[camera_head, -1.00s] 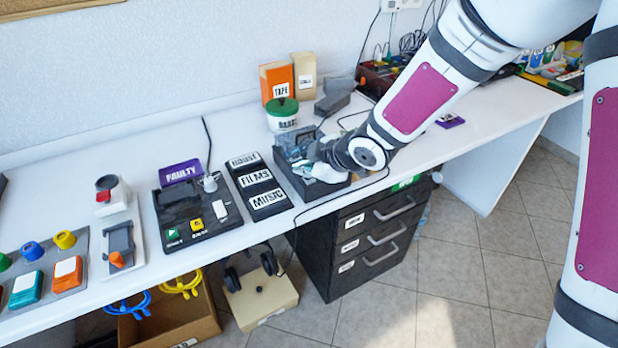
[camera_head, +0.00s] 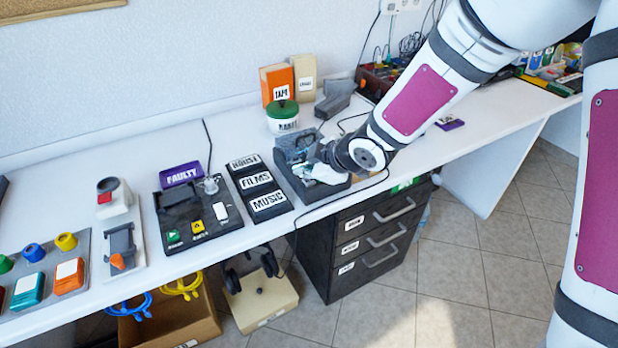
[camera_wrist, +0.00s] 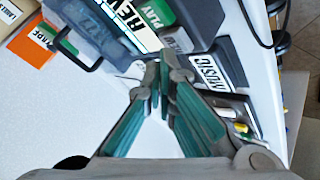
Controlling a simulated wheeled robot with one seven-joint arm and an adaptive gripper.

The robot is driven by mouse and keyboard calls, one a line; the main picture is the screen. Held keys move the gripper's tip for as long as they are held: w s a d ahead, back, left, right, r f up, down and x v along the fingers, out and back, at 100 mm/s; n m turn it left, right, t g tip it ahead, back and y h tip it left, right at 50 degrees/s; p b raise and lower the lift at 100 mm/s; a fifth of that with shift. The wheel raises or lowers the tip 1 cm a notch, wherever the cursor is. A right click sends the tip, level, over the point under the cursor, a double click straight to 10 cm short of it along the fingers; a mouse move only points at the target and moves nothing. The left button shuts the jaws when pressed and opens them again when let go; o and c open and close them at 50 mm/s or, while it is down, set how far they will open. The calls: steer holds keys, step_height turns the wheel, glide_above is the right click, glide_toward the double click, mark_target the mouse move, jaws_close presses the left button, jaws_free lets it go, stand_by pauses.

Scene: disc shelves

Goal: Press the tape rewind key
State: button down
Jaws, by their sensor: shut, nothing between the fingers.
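The dark tape player (camera_head: 290,178) stands on the white bench, partly hidden by my arm in the head view. In the wrist view, it fills the top, with a green PLAY key (camera_wrist: 154,12), a grey key (camera_wrist: 178,40) beside it and a translucent cassette part (camera_wrist: 88,28). Whether the tips touch a key cannot be told.
Black boxes marked FILMS (camera_head: 256,181) and MUSIC (camera_head: 269,201) stand left of the player. A green-lidded tub (camera_head: 283,118) and an orange TAPE box (camera_head: 276,85) stand behind. A cable (camera_head: 340,200) runs along the bench's front edge.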

mark_target(307, 182)
steer(key=shift+r, duration=0.45)
steer(key=shift+p, duration=0.3)
step_height(307, 182, up, 5)
steer(key=p, duration=0.5)
stand_by(0.5)
